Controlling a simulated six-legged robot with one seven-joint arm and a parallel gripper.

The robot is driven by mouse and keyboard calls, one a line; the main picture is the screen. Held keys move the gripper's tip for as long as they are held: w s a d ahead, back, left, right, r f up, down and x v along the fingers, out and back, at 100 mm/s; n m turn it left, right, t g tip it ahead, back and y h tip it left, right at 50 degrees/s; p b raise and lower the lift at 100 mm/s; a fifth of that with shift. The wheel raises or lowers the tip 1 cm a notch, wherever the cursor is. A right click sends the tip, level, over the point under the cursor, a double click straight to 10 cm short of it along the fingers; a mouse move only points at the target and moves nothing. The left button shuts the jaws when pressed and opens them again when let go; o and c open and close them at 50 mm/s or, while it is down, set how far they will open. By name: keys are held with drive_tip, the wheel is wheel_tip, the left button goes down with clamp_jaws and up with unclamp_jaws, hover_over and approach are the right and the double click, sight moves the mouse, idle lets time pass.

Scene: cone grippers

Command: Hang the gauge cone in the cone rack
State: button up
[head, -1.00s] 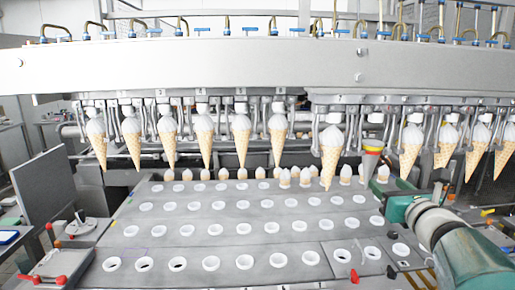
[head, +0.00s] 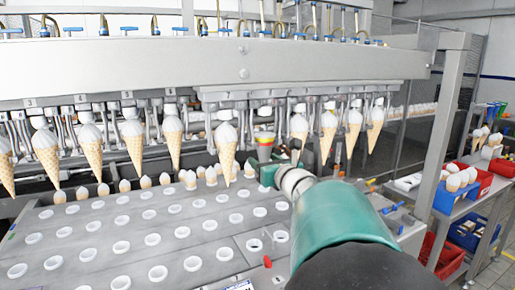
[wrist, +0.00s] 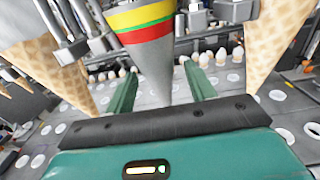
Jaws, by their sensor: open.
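The gauge cone (head: 264,152) is grey with yellow, green and red bands. It is upright, tip down, in the row of waffle cones under the machine's beam. In the wrist view the gauge cone (wrist: 154,68) fills the top middle, its narrow lower part between the two green fingers. My gripper (wrist: 160,85) is open, with a gap visible on each side of the cone. In the head view my gripper (head: 266,175) is at the cone's lower end. The cone rack (head: 310,94) is the row of metal claws. Whether claws hold the gauge cone's top is unclear.
Ice cream cones hang close on both sides, one on the left (head: 227,150) and one on the right (head: 299,130). A grey plate with white ringed holes (head: 120,245) lies below. A post (head: 448,140) and shelves with blue and red bins stand at right.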

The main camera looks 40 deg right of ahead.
drive_tip(key=shift+c, duration=0.4)
drive_tip(key=c, duration=0.9)
drive_tip(key=shift+r, duration=0.25)
drive_tip(key=shift+r, duration=0.2)
drive_tip(key=v, duration=0.8)
drive_tip(key=shift+s, duration=0.3)
idle(0.3)
drive_tip(key=shift+s, duration=0.1)
idle(0.5)
